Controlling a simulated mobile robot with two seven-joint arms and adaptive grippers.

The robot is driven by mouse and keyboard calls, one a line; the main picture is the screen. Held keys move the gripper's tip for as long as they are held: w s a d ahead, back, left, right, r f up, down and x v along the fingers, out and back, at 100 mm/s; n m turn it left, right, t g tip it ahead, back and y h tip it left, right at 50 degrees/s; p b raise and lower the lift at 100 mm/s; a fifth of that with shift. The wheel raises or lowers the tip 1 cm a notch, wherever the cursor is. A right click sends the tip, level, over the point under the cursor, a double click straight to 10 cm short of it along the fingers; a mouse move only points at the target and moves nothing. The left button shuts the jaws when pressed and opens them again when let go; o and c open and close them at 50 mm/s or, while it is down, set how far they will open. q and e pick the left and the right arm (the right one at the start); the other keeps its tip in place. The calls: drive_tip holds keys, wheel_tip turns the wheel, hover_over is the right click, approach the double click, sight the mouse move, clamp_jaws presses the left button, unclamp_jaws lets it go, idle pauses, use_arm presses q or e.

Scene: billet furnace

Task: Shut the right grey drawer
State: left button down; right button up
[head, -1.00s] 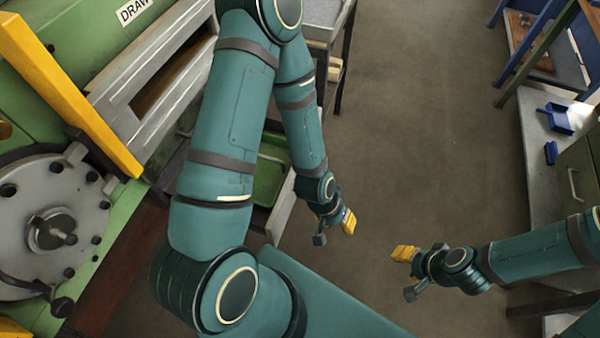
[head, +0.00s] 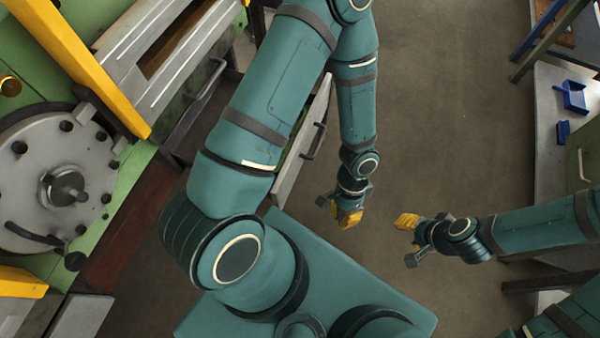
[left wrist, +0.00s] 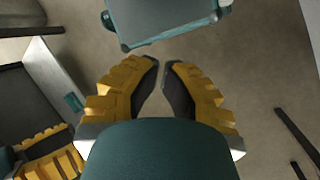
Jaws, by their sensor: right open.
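The right grey drawer's front panel (head: 290,178) with a dark bar handle stands out from the furnace frame in the head view. My left upper arm covers most of that drawer, so how far it is out is hidden. My left gripper (head: 340,212) hangs over the floor to the right of and below the panel, apart from it. In the left wrist view its yellow fingers (left wrist: 163,72) hold nothing and their tips nearly meet with a narrow gap. My right gripper (head: 408,240) is open and empty, further right over the floor.
Another grey drawer front with a handle (head: 207,82) is at the upper left. A yellow bar (head: 85,65) and a round grey flange (head: 40,165) stand at left. The middle floor is clear.

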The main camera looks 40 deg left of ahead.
use_arm(q)
drive_tip(key=a+m+g+y, duration=0.1)
drive_tip(key=a+m+y, duration=0.2)
drive_tip(key=m+y, duration=0.15)
drive_tip(key=m+t+y, duration=0.3)
drive_tip(key=m+y, duration=0.2)
drive_tip(key=y, duration=0.2)
approach(291, 179)
wheel_tip(291, 179, down, 4)
drive_tip(key=a, duration=0.2)
drive_tip(key=s+a, duration=0.1)
drive_tip(key=shift+a+f+h+b, duration=0.25)
drive_tip(key=shift+a+f+b, duration=0.1)
drive_tip(key=shift+a+n, duration=0.25)
drive_tip(key=shift+a, duration=0.25)
